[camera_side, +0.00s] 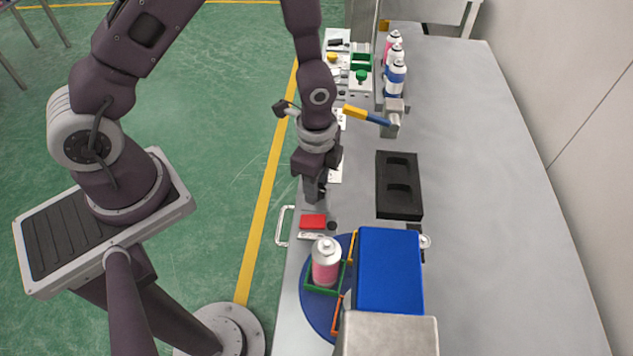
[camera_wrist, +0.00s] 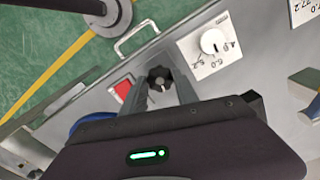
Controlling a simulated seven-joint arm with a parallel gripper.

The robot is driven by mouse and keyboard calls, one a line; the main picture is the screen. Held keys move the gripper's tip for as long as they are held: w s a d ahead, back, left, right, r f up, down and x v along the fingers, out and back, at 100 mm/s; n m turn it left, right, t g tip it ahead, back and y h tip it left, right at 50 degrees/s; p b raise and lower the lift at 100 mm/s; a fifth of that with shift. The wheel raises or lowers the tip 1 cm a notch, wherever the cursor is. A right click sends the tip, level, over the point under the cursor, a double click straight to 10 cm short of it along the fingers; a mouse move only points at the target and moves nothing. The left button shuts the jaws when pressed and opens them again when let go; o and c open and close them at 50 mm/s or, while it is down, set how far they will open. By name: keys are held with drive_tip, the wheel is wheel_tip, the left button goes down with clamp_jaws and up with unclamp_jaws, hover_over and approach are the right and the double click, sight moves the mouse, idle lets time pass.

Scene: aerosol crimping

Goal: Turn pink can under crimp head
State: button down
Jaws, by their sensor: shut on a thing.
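The pink can (camera_side: 326,265) stands upright in a green-edged holder (camera_side: 322,289) on the blue round turntable (camera_side: 312,305) in the side view. A large blue block on a grey body (camera_side: 390,270), which looks like the crimp head, covers the turntable's right part. My gripper (camera_side: 319,196) is low over the bench front, beyond the turntable. In the wrist view my gripper (camera_wrist: 163,90) is shut on a black ridged knob (camera_wrist: 160,77), which stands between the fingertips. The can does not show clearly in the wrist view.
A red button (camera_side: 313,221) sits between my gripper and the turntable. A white dial (camera_wrist: 213,42) is beside the knob. The bench's right side is clear.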

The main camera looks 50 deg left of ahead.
drive_tip(key=n, duration=0.5)
drive_tip(key=shift+n, duration=0.3)
drive_tip(key=n, duration=0.4)
drive_tip(key=shift+n, duration=0.3)
drive_tip(key=n, duration=0.9)
drive_tip(key=shift+n, duration=0.3)
drive_tip(key=c, duration=0.9)
unclamp_jaws()
